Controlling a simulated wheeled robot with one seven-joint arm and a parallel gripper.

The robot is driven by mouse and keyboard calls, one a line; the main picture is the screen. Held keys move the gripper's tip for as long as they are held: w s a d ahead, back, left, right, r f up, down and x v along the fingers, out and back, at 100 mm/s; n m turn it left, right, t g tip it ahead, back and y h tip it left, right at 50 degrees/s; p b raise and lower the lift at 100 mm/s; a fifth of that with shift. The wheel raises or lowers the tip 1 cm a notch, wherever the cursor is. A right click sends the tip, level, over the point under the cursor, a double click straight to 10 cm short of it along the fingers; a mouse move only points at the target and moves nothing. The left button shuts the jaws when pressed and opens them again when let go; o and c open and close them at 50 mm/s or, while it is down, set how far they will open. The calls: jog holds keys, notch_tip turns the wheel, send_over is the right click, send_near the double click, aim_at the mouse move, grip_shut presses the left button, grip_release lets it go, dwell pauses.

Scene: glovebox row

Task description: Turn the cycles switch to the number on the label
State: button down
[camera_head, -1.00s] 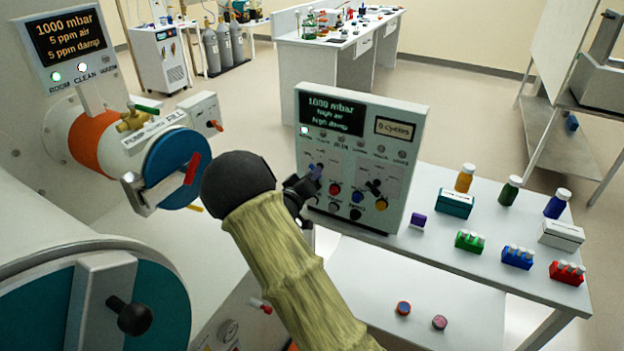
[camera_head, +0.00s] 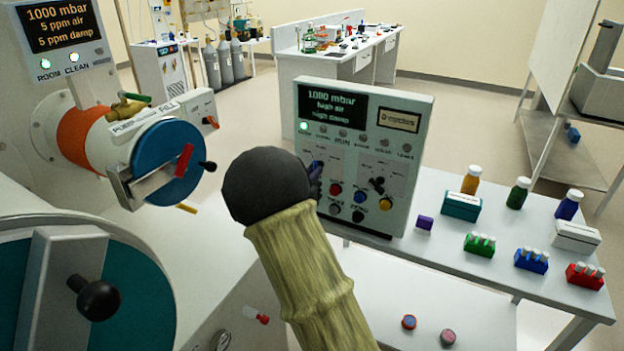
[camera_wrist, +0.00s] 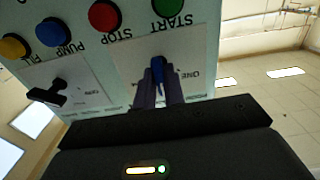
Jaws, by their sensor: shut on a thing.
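The grey control panel (camera_head: 405,150) stands upright on the white table. Its label (camera_head: 397,120) at the upper right reads a number and "cycles"; the number is too blurred to be sure.
Red (camera_wrist: 104,15) and blue (camera_wrist: 52,31) buttons sit close to the fingers.

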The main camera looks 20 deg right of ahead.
jog(key=shift+a, duration=0.15)
dwell(0.3)
jog(key=c, duration=1.5)
grip_release()
jog(key=b+v, duration=0.1)
jog(key=v, duration=1.6)
jog(key=shift+s+a+r, duration=0.1)
jog(key=shift+s+a, duration=0.05)
jog(key=shift+s, duration=0.05)
jog(key=shift+w, duration=0.1)
